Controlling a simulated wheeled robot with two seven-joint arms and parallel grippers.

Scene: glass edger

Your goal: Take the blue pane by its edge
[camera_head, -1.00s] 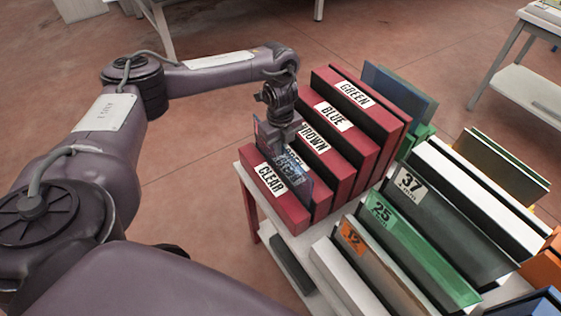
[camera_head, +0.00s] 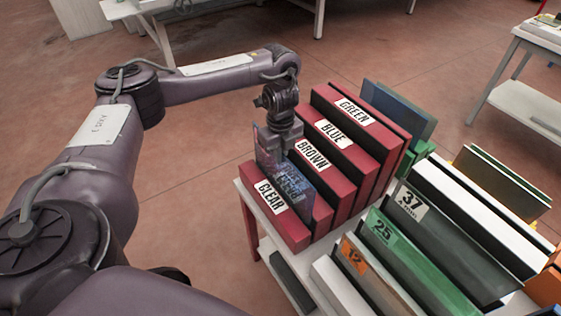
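A bluish see-through pane (camera_head: 286,182) with lettering that I cannot read stands upright at the front of the red rack (camera_head: 292,232), between the CLEAR block and the BROWN block. My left gripper (camera_head: 283,138) is at the pane's upper edge, pointing down, with its fingers closed around that edge. The pane's lower edge is hidden behind the CLEAR block. Another blue pane (camera_head: 402,108) leans behind the rack, apart from my gripper. My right gripper is not seen.
The rack's blocks carry the labels CLEAR, BROWN, BLUE and GREEN. To the right, close by, stand upright sheets marked 37 (camera_head: 410,203), 25 (camera_head: 383,230) and 12 (camera_head: 354,256). Open floor (camera_head: 190,190) lies left of the rack.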

